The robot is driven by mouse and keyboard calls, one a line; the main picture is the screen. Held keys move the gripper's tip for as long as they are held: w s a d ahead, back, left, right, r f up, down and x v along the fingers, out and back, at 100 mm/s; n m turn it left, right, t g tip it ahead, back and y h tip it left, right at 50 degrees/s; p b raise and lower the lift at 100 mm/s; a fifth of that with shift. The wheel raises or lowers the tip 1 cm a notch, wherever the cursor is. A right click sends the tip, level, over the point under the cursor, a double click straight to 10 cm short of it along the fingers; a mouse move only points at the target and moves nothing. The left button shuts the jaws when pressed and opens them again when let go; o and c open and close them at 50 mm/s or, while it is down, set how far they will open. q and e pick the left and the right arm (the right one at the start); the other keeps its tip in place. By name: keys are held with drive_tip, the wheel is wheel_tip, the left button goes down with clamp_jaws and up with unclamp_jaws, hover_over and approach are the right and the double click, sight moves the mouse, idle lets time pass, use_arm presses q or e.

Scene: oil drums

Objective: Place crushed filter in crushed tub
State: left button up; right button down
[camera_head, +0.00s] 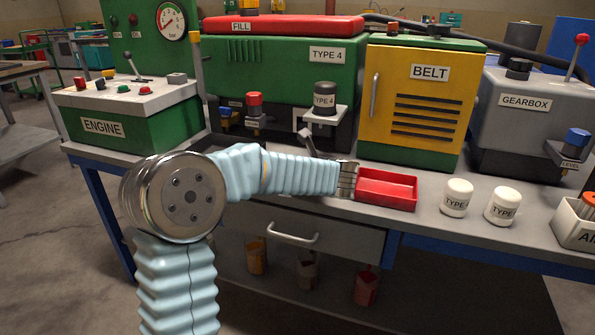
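My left arm comes in from the lower left, and its gripper (347,181) is at the left end of a shallow red open tray (388,190) on the bench. The gripper overlaps the tray's edge in the picture; I cannot tell if they touch. The fingers are too small and edge-on to show whether they are open or hold anything. The tray shows no readable label, so I cannot tell if it is the crushed tub. No crushed filter can be made out. Two upright white canisters (457,198) (501,206) marked "TYPE" stand right of the tray. My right gripper is out of view.
A dark "TYPE 4" canister (324,99) sits on a mount of the green machine (275,75). A yellow "BELT" cabinet (420,105) and grey "GEARBOX" (525,120) stand behind the tray. A white bin (572,232) is at the right edge. Small buckets (367,287) sit under the bench.

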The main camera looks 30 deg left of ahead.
use_arm(q)
drive_tip(key=shift+w+f, duration=0.1)
drive_tip(key=shift+f, duration=0.1)
drive_tip(key=shift+f, duration=0.15)
drive_tip(key=o, duration=1.2)
drive_tip(key=shift+o, duration=0.2)
